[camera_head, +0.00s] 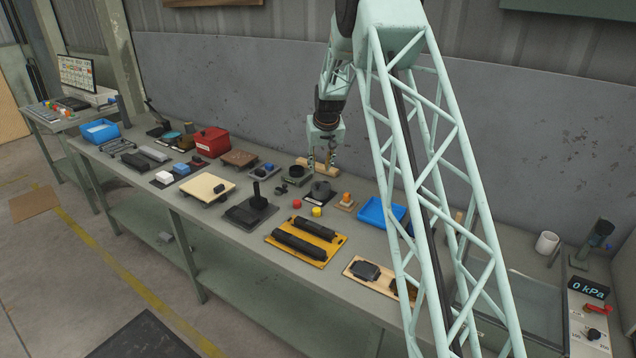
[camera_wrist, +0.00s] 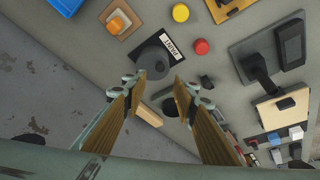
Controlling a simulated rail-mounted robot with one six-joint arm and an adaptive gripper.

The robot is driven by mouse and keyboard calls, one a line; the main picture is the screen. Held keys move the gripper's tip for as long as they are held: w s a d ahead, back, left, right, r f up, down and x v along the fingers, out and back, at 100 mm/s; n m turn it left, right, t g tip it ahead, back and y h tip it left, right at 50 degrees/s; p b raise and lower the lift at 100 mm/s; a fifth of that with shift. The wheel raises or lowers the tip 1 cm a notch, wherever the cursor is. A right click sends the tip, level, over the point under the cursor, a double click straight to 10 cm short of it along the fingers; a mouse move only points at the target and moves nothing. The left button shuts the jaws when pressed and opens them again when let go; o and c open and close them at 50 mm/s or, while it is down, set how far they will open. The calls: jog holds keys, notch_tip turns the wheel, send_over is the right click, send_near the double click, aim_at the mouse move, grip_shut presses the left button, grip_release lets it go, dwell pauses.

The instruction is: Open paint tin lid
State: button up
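The paint tin (camera_wrist: 155,62) is a grey round tin beside a white label reading PAINT (camera_wrist: 173,48) on a dark mat. It lies just beyond my fingertips in the wrist view. In the head view the grey tin (camera_head: 320,189) stands on the bench, with a small upright part on top. My gripper (camera_wrist: 160,84) is open, with a clear gap between its two fingers and nothing between them. In the head view my gripper (camera_head: 321,160) hangs above and slightly behind the tin. I cannot tell whether the lid is seated.
A wooden block (camera_head: 318,167) and a dark round container (camera_head: 296,176) stand close by. Red (camera_head: 297,204) and yellow (camera_head: 316,212) buttons lie in front. A blue tray (camera_head: 381,213) and an orange part (camera_head: 346,199) are to the right. The grey wall is behind.

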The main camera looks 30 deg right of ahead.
aim_at(318, 184)
jog(key=shift+x, duration=5.35)
jog(key=shift+w, duration=0.1)
jog(key=shift+c, duration=0.6)
grip_shut()
